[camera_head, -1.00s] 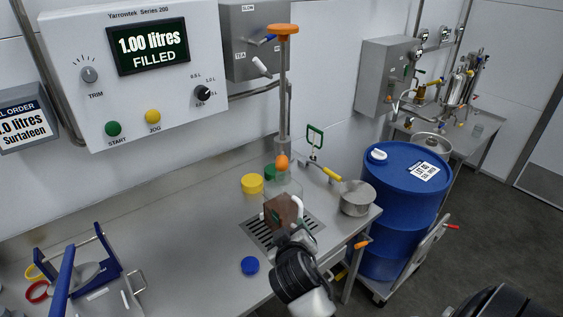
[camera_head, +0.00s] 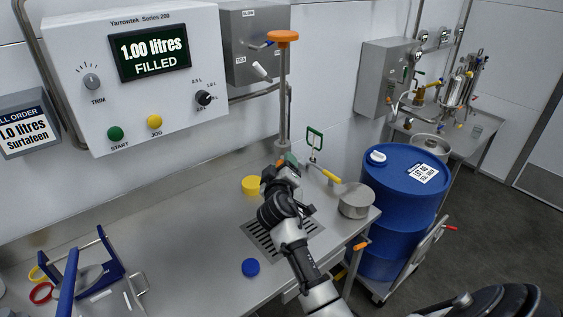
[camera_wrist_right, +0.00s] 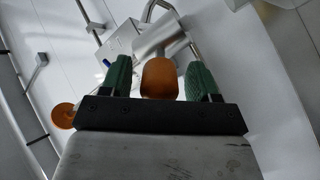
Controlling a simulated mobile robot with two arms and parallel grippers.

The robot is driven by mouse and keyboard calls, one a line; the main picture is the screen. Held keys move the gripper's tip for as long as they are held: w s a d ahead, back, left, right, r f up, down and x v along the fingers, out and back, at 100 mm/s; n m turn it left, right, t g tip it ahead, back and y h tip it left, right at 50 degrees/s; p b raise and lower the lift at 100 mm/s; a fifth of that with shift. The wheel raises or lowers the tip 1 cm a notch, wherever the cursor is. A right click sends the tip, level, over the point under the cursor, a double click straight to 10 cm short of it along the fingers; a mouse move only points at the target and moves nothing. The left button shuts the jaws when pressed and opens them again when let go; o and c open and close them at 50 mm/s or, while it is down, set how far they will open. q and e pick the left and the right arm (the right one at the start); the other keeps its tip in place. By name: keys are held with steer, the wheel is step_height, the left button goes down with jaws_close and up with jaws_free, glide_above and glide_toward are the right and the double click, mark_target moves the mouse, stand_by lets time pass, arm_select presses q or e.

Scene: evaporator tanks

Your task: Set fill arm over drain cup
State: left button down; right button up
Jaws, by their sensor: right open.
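The fill arm is a vertical steel tube (camera_head: 284,95) with an orange mushroom-shaped top (camera_head: 282,37), standing over the bench. In the right wrist view, an orange knob (camera_wrist_right: 159,78) on a steel stem lies between the two green fingertips of my right gripper (camera_wrist_right: 160,84), with a gap on each side. In the head view, this gripper (camera_head: 281,169) is at the tube's lower end and hides the knob there almost entirely. The likely drain cup, a round steel pot (camera_head: 356,201), stands to the right at the bench edge. My left gripper is not in view.
A drain grate (camera_head: 262,238) lies below my right arm. A yellow cap (camera_head: 252,185) and blue cap (camera_head: 250,267) are on the bench (camera_head: 190,220). A yellow-handled valve (camera_head: 328,174) stands near the pot. A blue drum (camera_head: 398,225) stands beyond the bench's right end.

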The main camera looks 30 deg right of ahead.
steer(key=shift+w+d, duration=0.35)
steer(key=shift+w, duration=0.1)
